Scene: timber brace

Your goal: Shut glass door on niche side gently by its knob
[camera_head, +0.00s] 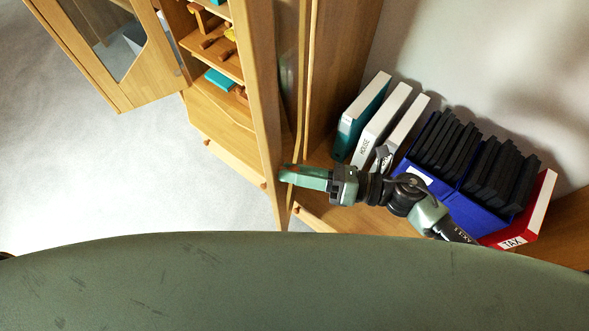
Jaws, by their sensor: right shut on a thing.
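The glass door on the niche side (262,105) stands open and is seen nearly edge-on, as a tall wooden frame left of the niche. A strip of its glass (289,62) shows beside the frame. My right gripper (288,174) reaches in from the right, its green fingers shut at the door's lower part. The fingers hide the knob they appear to grip. My left gripper is not in view.
Another glass door (137,82) stands open at upper left. Shelves (213,52) hold small wooden and teal items above wooden drawers (220,140). White binders (380,120), a blue holder (480,205) and a red binder (527,215) stand in the niche, close to my right arm.

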